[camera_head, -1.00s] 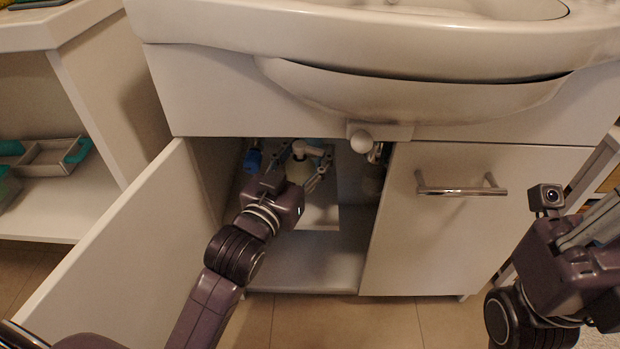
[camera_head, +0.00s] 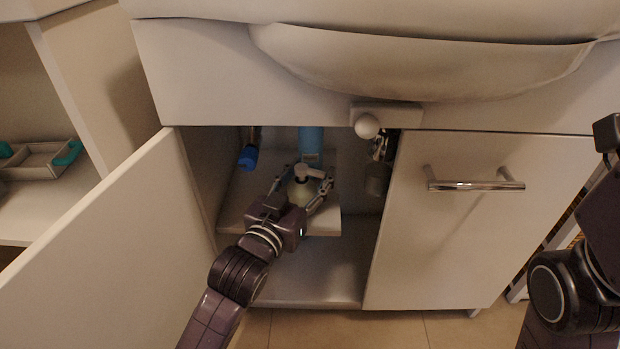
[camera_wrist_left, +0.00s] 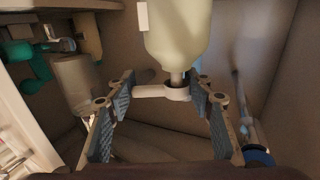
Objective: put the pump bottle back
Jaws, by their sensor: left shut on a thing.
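The pump bottle (camera_head: 303,189) has a pale cream body and a white pump head. It is inside the open cabinet under the sink, over the small raised shelf (camera_head: 238,210); I cannot tell whether its base touches. My left gripper (camera_head: 300,186) is shut on it, with a finger on each side near the neck. In the left wrist view the pump bottle (camera_wrist_left: 180,35) appears upside down, its pump between the padded fingers of my left gripper (camera_wrist_left: 163,84). My right arm shows at the right edge of the head view, its fingers out of frame.
A blue container (camera_head: 311,140) stands behind the bottle. A blue-ended pipe (camera_head: 248,158) hangs to the left, and a trap and hoses (camera_head: 378,165) to the right. The open door (camera_head: 120,240) flanks my left arm. The cabinet floor (camera_head: 310,285) is clear.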

